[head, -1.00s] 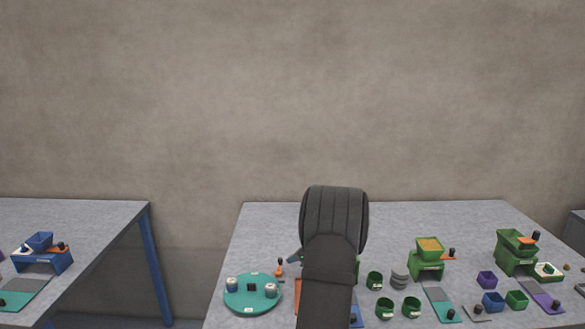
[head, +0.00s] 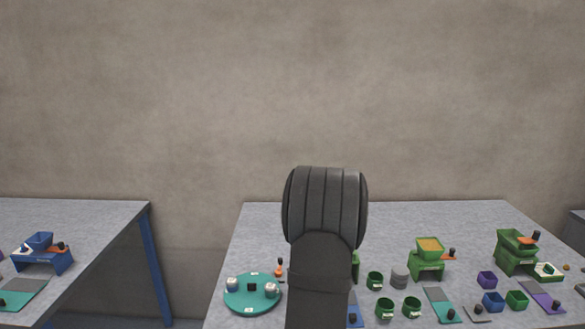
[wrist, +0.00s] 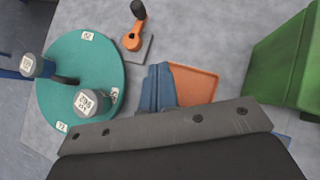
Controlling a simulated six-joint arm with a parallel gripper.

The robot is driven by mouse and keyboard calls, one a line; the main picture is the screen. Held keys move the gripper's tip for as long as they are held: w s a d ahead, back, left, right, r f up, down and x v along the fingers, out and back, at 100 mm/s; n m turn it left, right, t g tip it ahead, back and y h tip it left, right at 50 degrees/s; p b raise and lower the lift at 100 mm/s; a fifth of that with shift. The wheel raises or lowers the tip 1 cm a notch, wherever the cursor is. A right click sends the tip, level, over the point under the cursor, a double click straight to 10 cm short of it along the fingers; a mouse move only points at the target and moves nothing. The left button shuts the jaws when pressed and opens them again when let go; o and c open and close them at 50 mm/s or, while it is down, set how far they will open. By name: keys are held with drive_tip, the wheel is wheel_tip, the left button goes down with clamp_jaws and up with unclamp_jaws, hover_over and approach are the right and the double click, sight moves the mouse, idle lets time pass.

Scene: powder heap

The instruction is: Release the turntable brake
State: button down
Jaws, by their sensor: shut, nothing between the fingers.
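The teal turntable (head: 240,302) lies at the left front of the table and fills the left of the wrist view (wrist: 90,65). Two grey-and-white labelled jars, (head: 231,284) and (head: 270,290), stand on it. The orange brake lever (wrist: 130,40), with a black knob at its end, sits on a small grey plate just beyond the turntable's edge. It also shows in the head view (head: 279,268), beside my arm. My gripper (wrist: 158,70) is shut and empty, with blue fingers, below and right of the lever in the wrist view and apart from it. My arm hides the gripper in the head view.
An orange flat tray (wrist: 205,86) lies right of my fingers, and a green block-like stand (wrist: 290,60) rises at the right. Green cups (head: 384,308) and a green hopper stand (head: 427,268) are right of my arm. The table's back is clear.

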drive_tip(key=shift+s+d, duration=0.15)
drive_tip(key=shift+s, duration=0.1)
drive_tip(key=c, duration=1.9)
unclamp_jaws()
drive_tip(key=o, duration=0.5)
drive_tip(key=a+r+n, duration=0.1)
drive_tip(key=a+n, duration=0.1)
drive_tip(key=a+r+n+g, duration=0.1)
drive_tip(key=a+n, duration=0.1)
drive_tip(key=n, duration=0.1)
drive_tip(key=w+a+r+n+y, duration=0.1)
drive_tip(key=a+n, duration=0.1)
drive_tip(key=shift+a+r+n+g, duration=0.1)
drive_tip(key=shift+r+n+g, duration=0.15)
drive_tip(key=shift+n+g, duration=0.15)
drive_tip(key=a+r+n+g+h, duration=0.1)
drive_tip(key=a+r+n+g, duration=0.2)
drive_tip(key=n, duration=0.5)
drive_tip(key=n+h, duration=0.6)
drive_tip(key=n, duration=0.3)
approach(279, 259)
drive_tip(key=shift+t, duration=0.5)
drive_tip(key=x, duration=0.9)
drive_tip(key=shift+s+d+f, duration=0.1)
drive_tip(key=shift+s+d, duration=0.1)
drive_tip(key=shift+s, duration=0.15)
drive_tip(key=shift+c, duration=0.4)
clamp_jaws()
